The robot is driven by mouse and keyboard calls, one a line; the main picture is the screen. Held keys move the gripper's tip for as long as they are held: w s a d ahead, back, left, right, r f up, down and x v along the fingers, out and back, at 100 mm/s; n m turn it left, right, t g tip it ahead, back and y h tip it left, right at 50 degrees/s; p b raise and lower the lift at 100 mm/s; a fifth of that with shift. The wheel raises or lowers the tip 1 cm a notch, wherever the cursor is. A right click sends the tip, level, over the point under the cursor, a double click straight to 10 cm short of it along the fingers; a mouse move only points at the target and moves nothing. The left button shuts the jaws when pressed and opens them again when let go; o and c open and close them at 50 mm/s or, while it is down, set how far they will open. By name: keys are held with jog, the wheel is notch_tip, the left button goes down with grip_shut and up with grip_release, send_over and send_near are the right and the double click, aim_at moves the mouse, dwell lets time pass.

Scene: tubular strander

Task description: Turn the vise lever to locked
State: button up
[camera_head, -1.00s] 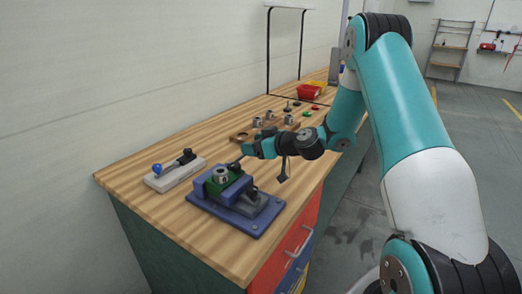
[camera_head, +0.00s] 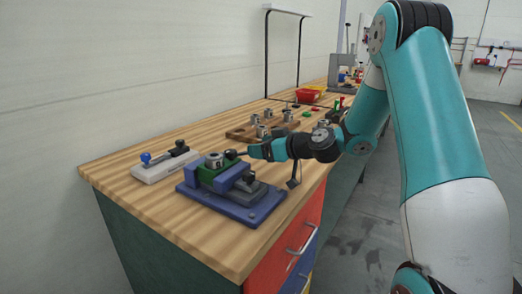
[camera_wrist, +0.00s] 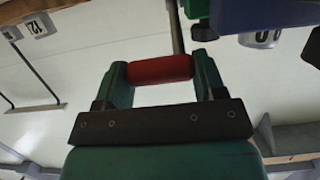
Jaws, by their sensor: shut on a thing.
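The vise has a blue base (camera_head: 250,208), a green jaw part (camera_head: 222,177) and a round metal piece (camera_head: 214,160) on top. My gripper (camera_head: 246,151) is at its back right side, close to a dark knob (camera_head: 230,154). In the wrist view my gripper (camera_wrist: 160,72) is shut on a red cylindrical grip (camera_wrist: 160,69), which lies across between the two green fingers. A thin grey rod (camera_wrist: 177,28) runs up from behind the grip, and blue and green vise parts (camera_wrist: 268,14) show at the top right. The far end of the rod is cut off.
A white block (camera_head: 160,168) with a blue-balled handle (camera_head: 146,158) stands left of the vise. Behind are a wooden holder (camera_head: 243,134) with metal pieces and a red bin (camera_head: 307,95). The front left of the wooden bench (camera_head: 130,193) is clear.

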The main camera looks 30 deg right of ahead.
jog(key=shift+f, duration=0.15)
jog(key=o, duration=1.3)
jog(key=b+v, duration=0.2)
jog(key=v, duration=1.5)
jog(key=shift+s+d+r, duration=0.15)
jog(key=shift+s+r, duration=0.05)
jog(key=shift+r, duration=0.05)
